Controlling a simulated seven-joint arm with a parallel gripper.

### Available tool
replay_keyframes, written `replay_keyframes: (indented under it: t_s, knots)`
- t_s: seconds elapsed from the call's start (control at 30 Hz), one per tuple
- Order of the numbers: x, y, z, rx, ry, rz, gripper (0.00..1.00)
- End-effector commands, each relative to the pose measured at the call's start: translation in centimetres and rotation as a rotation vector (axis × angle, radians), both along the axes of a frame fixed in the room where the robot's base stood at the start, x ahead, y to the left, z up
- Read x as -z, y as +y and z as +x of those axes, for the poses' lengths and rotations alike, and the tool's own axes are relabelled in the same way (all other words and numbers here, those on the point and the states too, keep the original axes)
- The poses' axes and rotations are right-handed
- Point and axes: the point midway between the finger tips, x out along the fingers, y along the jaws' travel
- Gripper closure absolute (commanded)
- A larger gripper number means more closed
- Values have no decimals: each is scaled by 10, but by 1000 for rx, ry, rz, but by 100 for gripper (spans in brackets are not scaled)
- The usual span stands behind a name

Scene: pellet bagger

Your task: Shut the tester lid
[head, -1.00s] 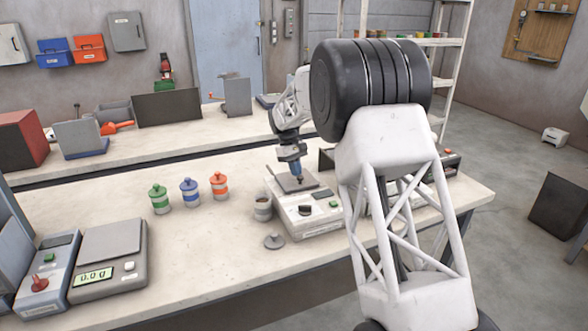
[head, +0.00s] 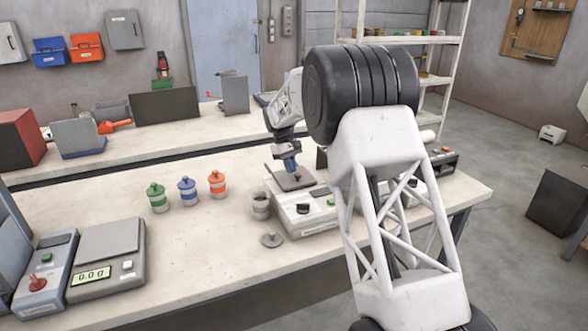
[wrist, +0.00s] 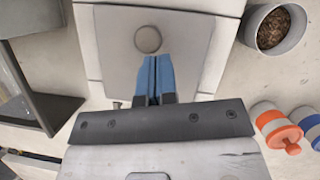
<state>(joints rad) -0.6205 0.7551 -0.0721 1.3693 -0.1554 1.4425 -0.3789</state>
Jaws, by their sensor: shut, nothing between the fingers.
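The tester (head: 305,219) is a pale box on the bench, with a grey lid plate (head: 297,182) at its top, partly hidden by my gripper. In the wrist view the lid (wrist: 200,50) shows as a broad grey plate with a round knob (wrist: 148,39). My gripper (head: 291,166) points down over the lid. Its blue fingers (wrist: 151,60) are together and empty, with their tips beside the knob. I cannot tell whether they touch the lid or whether it lies fully flat.
An open cup of brown pellets (head: 261,205) stands left of the tester, with a loose grey cap (head: 271,240) in front. Green, blue and orange lidded jars (head: 217,184) stand further left. A scale (head: 107,260) is at the front left. The front bench between is clear.

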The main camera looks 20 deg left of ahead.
Motion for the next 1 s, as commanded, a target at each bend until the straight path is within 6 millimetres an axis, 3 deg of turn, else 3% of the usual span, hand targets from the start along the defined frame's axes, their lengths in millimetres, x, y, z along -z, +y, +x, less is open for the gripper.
replay_keyframes:
  t_s: [0.1,0.6,1.0]
  knots:
    - [-2,16,9,-1,-3,2,100]
    - [-79,41,23,-1,-4,3,100]
    - [-97,47,27,-1,-4,3,100]
